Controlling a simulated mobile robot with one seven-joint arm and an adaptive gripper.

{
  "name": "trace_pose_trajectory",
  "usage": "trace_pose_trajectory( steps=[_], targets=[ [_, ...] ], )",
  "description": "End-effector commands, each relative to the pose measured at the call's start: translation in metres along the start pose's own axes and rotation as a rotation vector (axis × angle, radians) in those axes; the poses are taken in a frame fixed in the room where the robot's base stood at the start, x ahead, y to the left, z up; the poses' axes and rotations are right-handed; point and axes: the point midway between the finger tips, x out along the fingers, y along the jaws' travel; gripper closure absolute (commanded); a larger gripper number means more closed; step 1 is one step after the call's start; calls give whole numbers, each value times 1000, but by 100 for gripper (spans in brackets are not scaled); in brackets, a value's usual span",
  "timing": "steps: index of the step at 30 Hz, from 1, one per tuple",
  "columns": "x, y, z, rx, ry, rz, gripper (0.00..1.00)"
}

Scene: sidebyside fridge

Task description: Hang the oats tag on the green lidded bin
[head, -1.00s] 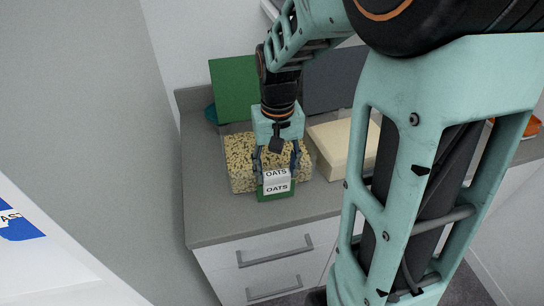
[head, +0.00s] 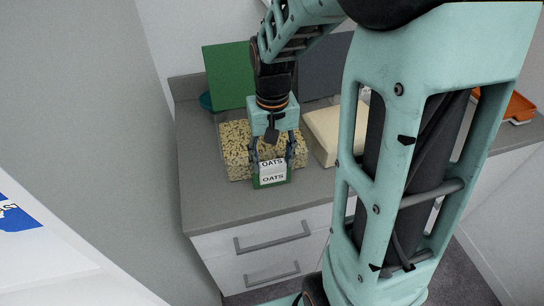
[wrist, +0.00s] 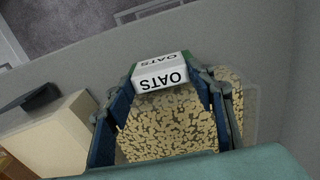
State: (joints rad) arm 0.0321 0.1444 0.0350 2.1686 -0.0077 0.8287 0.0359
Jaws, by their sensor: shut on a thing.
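The oats tag (head: 273,173) is a folded green and white piece with OATS printed on two faces. My gripper (head: 272,160) is shut on it, one finger at each side. The tag is at the near side of the green lidded bin, a clear box filled with speckled oats (head: 236,145), whose green lid (head: 227,75) stands open behind. The wrist view shows the tag (wrist: 162,75) between my fingertips at the bin's front, with the oats (wrist: 170,125) below in the picture. I cannot tell whether the tag rests on the front rim.
Right of it stands a bin with cream contents (head: 326,130) and an upright grey lid (head: 322,72). The grey counter (head: 210,205) is clear in front, above white drawers with handles (head: 272,237). A grey wall rises at left. An orange tray (head: 518,107) is far right.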

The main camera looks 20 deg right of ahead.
Motion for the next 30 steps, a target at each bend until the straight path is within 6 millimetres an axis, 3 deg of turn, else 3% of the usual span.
trace_pose_trajectory(
  steps=[2,3,8,20,30],
  targets=[
    [2,0,0,0,-1,0,68],
    [2,0,0,0,-1,0,47],
    [2,0,0,0,0,0,30],
    [-8,0,-1,0,3,0,30],
    [-76,0,-1,0,5,0,30]
  ],
)
